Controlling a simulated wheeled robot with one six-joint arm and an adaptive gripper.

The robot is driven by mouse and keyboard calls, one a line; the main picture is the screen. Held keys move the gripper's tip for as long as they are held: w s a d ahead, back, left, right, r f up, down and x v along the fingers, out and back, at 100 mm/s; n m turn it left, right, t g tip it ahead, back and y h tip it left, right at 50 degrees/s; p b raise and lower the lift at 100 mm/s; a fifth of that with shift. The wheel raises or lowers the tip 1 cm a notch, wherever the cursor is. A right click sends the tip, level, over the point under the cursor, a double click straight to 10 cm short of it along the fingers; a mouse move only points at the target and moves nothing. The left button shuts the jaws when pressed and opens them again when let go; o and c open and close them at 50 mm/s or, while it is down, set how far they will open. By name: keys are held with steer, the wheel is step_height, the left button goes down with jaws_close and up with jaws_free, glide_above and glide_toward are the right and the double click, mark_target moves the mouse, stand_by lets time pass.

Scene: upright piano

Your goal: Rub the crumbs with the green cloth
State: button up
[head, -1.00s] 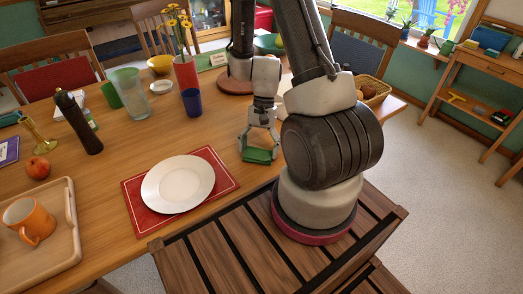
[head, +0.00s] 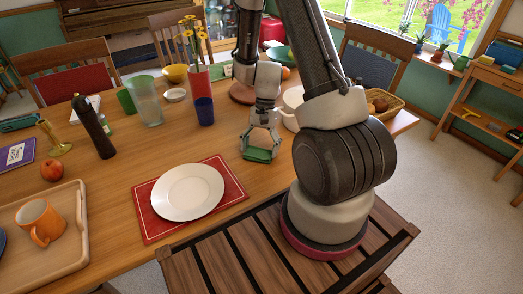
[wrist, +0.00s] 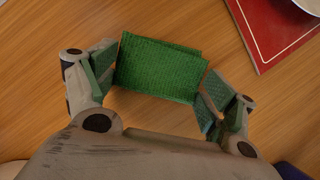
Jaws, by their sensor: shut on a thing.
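The green cloth (head: 258,155) is a small folded rectangle between the fingers of my gripper (head: 260,147), low at the wooden table's surface, right of the red placemat. In the wrist view the cloth (wrist: 160,68) spans the space between the two fingertips of my gripper (wrist: 157,80), which is shut on it. I cannot tell whether the cloth touches the table. No crumbs can be made out in either view; any under the cloth or gripper are hidden.
A white plate (head: 188,191) lies on the red placemat (head: 150,222) left of my gripper. A wooden tray (head: 72,199) holds an orange mug (head: 41,220). Bare table surrounds the cloth.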

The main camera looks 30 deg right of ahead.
mark_target(279, 169)
steer(key=shift+s+d+f, duration=0.1)
steer(key=shift+d+f, duration=0.05)
steer(key=shift+d, duration=1.15)
steer(key=shift+s, duration=4)
steer(key=shift+c, duration=0.2)
steer(key=shift+w+f, duration=0.1)
steer(key=shift+w, duration=4)
steer(key=shift+r, duration=3.1)
steer(key=shift+r, duration=1.5)
